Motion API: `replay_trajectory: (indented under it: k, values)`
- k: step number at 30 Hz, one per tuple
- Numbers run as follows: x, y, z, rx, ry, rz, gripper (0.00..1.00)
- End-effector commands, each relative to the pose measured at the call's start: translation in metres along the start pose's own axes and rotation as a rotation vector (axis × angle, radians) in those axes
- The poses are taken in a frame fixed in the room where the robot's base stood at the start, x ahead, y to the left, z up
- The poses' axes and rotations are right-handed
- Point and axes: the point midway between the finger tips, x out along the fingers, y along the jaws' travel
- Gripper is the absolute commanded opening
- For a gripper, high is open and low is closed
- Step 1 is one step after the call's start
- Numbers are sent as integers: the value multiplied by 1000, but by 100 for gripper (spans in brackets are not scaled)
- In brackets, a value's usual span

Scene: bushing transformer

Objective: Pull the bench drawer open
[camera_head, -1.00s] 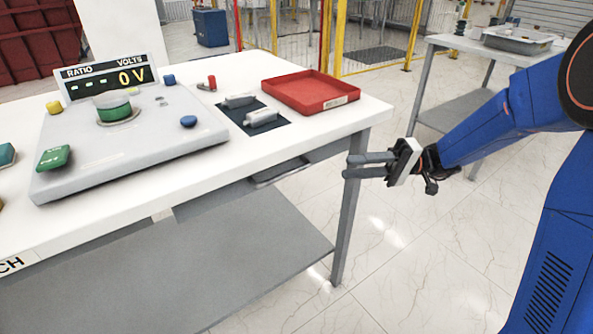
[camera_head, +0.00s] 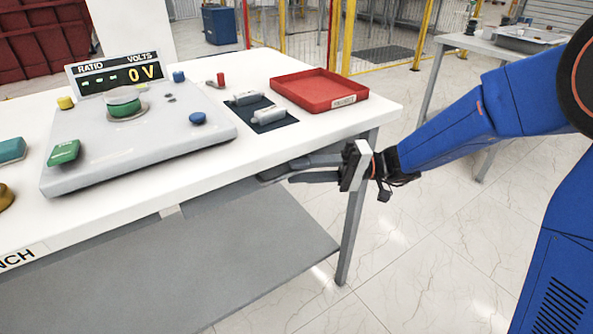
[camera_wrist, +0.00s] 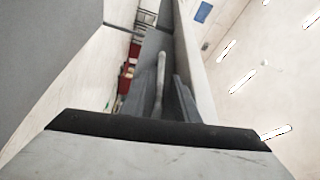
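The bench drawer (camera_head: 228,194) is under the white worktop. Its front looks flush beneath the edge, with no visible gap. The drawer's grey bar handle (camera_head: 270,174) is partly covered by my fingers in the head view. My gripper (camera_head: 292,170) reaches in from the right, with its two fingers apart, one above the other, at the handle's right end. In the wrist view the handle (camera_wrist: 160,78) runs lengthwise between my spread fingers, with a gap visible on the right side. Contact with the handle cannot be told.
The white bench (camera_head: 150,198) carries a ratio meter console (camera_head: 165,140), a dark mat (camera_head: 262,117) with grey cylinders and a red tray (camera_head: 319,92). A bench leg (camera_head: 352,225) stands just below my gripper. A grey lower shelf (camera_head: 190,275) lies beneath. The floor at right is clear.

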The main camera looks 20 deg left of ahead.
Motion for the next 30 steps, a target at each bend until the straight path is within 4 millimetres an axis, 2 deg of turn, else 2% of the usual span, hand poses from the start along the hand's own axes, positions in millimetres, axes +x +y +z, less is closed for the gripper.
replay_trajectory:
  k: [6, 15, 16, 19, 30]
  values:
    - [14, 0, 0, 0, 0, 0, 28]
    - [15, 0, 0, 0, 0, 0, 28]
    - [15, 0, 0, 0, 0, 0, 23]
    - [15, 0, 0, 0, 0, 0, 0]
    - [18, 0, 2, 1, -1, 0, 0]
